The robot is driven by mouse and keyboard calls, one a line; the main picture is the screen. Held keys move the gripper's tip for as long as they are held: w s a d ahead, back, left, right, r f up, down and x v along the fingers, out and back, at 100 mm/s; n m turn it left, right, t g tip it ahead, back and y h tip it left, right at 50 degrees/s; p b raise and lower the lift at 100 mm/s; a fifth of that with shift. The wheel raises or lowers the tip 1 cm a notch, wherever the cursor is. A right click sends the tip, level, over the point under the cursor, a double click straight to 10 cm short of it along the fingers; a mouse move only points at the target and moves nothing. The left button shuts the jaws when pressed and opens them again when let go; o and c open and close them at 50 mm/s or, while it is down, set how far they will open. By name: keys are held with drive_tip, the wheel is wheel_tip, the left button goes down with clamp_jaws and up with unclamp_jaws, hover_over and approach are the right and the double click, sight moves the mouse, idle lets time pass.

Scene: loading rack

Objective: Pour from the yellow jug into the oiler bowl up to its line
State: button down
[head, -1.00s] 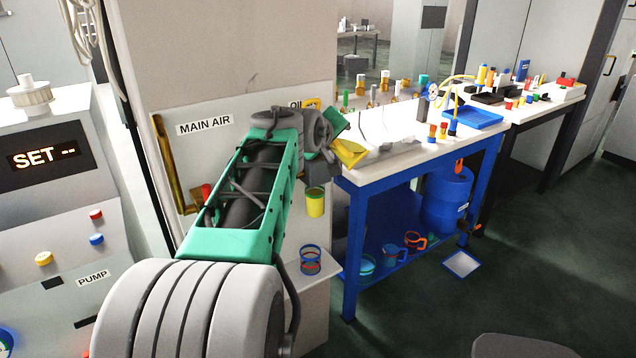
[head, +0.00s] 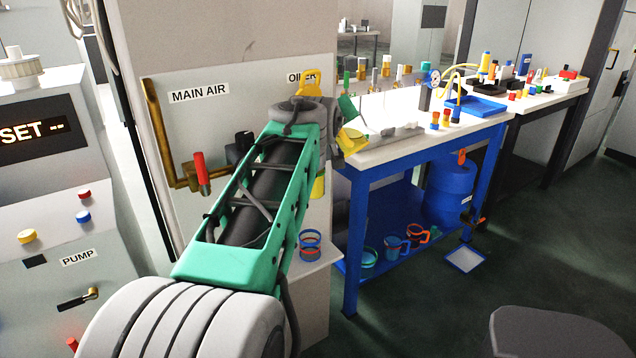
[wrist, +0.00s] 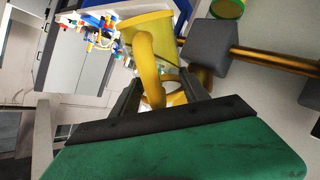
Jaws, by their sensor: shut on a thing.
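The yellow jug (head: 352,140) is in my gripper, to the right of the wall panel and by the bench corner. In the wrist view my gripper (wrist: 158,90) is shut on the handle of the jug (wrist: 150,25). How far the jug tilts and what it holds I cannot tell. The likely oiler bowl, yellow with a green edge (head: 318,187), is below the "OILER" label and mostly hidden behind my arm. Part of a green-and-yellow round thing, perhaps this bowl, shows at the wrist view's top edge (wrist: 227,8). Its line is not visible.
A red-handled valve (head: 201,170) on a brass pipe is left of my arm. A blue-and-red ringed cup (head: 310,245) stands on a low ledge. The bench (head: 385,155) carries bottles and small parts, with mugs on its lower shelf. A grey pump cabinet (head: 60,210) is at left.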

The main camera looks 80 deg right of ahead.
drive_tip(key=shift+p, duration=0.45)
drive_tip(key=s+a+f+m+t+h+b, duration=0.1)
drive_tip(key=s+f+m+b, duration=0.2)
drive_tip(key=b, duration=0.8)
drive_tip(key=s+a+f+m+t+h+b, duration=0.1)
drive_tip(key=s+f+m+h+b, duration=0.1)
drive_tip(key=f+b, duration=0.6)
drive_tip(key=s+m+b, duration=0.1)
drive_tip(key=b, duration=0.2)
drive_tip(key=shift+f+h, duration=0.3)
drive_tip(key=shift+s+a, duration=0.1)
drive_tip(key=shift+s, duration=0.1)
